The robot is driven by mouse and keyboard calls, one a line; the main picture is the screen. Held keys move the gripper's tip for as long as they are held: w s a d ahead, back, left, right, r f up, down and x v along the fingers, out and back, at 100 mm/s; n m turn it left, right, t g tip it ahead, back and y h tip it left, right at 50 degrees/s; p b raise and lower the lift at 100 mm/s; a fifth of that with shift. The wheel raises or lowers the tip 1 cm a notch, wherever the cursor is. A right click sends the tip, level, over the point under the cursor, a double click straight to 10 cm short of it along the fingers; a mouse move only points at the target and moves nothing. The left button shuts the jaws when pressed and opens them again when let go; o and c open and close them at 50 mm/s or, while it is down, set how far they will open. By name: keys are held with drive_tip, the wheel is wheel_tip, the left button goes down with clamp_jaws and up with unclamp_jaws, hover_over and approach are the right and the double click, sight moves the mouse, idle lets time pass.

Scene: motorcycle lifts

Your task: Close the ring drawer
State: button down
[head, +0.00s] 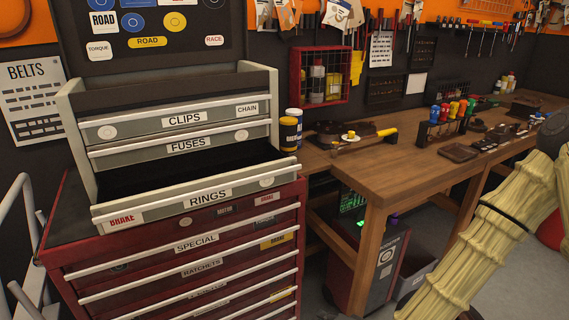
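The ring drawer (208,196), labelled RINGS, is the lowest drawer of a grey-green top chest (69,118). It stands pulled out toward me, and its dark inside shows behind the front. The drawers above it, labelled CLIPS (185,118) and FUSES (188,145), are shut. My arm, in a ribbed cream cover, fills the right edge of the head view, well to the right of the drawer. My gripper is out of the picture.
The chest sits on a red tool cabinet (245,235) with several shut drawers. A wooden workbench (372,177) with tools stands to the right. Yellow-and-blue cans (288,134) stand beside the chest. White rails (24,215) are at the left. Grey floor shows between bench and arm.

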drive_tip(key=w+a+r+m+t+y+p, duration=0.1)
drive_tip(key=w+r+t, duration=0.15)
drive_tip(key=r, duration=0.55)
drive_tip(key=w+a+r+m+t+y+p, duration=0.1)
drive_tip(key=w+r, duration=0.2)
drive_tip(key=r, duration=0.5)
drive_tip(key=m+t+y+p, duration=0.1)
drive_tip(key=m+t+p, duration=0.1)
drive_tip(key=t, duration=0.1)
approach(286, 180)
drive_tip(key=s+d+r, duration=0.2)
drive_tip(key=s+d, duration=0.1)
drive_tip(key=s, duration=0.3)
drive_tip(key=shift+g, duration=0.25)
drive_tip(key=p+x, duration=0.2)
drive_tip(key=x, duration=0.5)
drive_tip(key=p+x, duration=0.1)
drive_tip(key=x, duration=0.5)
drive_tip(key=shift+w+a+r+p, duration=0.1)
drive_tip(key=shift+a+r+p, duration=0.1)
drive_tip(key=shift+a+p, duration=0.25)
